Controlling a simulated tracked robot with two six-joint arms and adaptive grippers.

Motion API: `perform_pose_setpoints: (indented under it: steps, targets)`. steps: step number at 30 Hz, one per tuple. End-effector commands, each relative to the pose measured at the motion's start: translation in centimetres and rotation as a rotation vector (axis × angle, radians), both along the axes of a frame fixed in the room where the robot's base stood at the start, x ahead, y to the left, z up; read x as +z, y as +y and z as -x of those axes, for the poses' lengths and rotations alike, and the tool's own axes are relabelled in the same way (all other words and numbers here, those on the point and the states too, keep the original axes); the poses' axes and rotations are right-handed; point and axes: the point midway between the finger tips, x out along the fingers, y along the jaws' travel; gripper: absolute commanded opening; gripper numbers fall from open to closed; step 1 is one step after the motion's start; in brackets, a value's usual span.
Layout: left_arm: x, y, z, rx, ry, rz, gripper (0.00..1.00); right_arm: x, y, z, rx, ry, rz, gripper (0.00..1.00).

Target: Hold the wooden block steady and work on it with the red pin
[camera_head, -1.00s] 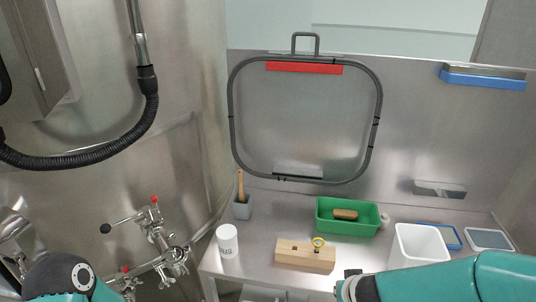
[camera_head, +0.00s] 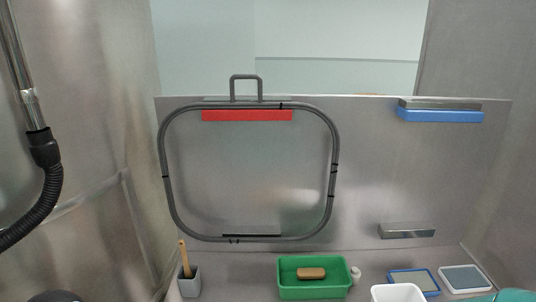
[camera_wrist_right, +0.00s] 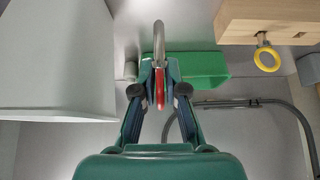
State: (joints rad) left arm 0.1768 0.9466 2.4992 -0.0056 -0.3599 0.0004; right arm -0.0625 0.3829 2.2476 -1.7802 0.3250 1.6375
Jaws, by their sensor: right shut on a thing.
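In the right wrist view my right gripper (camera_wrist_right: 160,92) is shut on the red pin (camera_wrist_right: 160,88), a thin red piece with a curved grey metal part (camera_wrist_right: 158,42) beyond the fingertips. The light wooden block (camera_wrist_right: 268,20) is at the top right of that view, apart from the gripper. A yellow ring (camera_wrist_right: 266,58) on a short metal stem shows at the block's edge. The block is out of the head view. My left gripper is not in view.
A green tray (camera_head: 313,291) with a brown-topped brush (camera_head: 311,273) stands below the steel back wall. A white bin (camera_head: 397,293) is right of it, a grey holder (camera_head: 189,286) left. A black hose (camera_head: 45,150) hangs at far left.

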Motion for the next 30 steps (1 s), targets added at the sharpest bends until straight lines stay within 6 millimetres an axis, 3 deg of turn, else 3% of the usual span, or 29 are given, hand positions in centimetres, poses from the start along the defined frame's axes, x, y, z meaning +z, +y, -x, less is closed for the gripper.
perform_pose_setpoints:
  steps: [8, 19, 27, 30]
  targets:
    - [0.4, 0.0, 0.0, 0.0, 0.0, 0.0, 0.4, 0.7, -0.8, 0.1, -0.018, -0.003, 0.003, 0.0]
    - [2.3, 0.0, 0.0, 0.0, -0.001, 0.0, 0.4, 6.3, -0.9, -1.1, -0.021, -0.003, 0.002, 0.0]
    - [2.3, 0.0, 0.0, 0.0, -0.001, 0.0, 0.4, 6.7, -0.9, -1.1, -0.019, -0.001, 0.001, 0.0]
    - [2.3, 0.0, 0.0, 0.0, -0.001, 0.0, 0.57, 6.7, -0.9, -1.1, -0.019, -0.001, 0.001, 0.0]
